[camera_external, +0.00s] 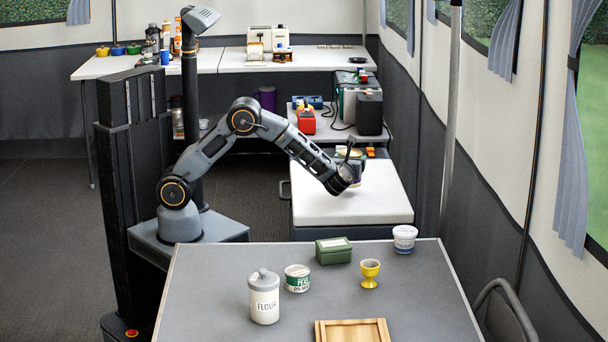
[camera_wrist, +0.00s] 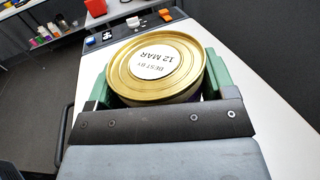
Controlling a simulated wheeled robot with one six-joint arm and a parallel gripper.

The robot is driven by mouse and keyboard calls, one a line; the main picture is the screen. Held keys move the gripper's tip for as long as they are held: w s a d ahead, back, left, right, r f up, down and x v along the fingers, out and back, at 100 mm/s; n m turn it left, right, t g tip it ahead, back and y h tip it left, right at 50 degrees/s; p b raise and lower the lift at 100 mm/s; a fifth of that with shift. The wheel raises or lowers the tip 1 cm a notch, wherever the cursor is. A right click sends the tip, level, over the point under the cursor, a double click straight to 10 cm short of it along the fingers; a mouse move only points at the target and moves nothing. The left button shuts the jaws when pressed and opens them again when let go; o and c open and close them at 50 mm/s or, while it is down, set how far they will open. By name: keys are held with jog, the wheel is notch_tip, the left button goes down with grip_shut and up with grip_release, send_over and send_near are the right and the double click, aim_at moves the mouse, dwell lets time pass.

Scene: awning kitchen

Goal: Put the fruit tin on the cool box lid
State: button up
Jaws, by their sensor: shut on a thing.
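My gripper (camera_external: 352,168) is over the far part of the white cool box lid (camera_external: 350,205). In the wrist view my gripper (camera_wrist: 157,88) has its green fingers on both sides of a round tin (camera_wrist: 120,70), shut on it. The tin's gold top faces the camera and carries a white sticker reading "BEST BY 12 MAR". Its side label is mostly hidden, so I cannot read whether it says fruit. In the external view the tin is mostly hidden behind my wrist. The lid also shows in the wrist view (camera_wrist: 255,75). I cannot tell whether the tin touches it.
The near part of the lid is clear.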

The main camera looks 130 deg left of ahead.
jog(key=shift+f, duration=1.55)
jog(key=shift+f+b, duration=0.1)
jog(key=shift+b, duration=0.2)
jog(key=o, duration=1.2)
jog(key=p+v, duration=0.1)
jog(key=v, duration=1.1)
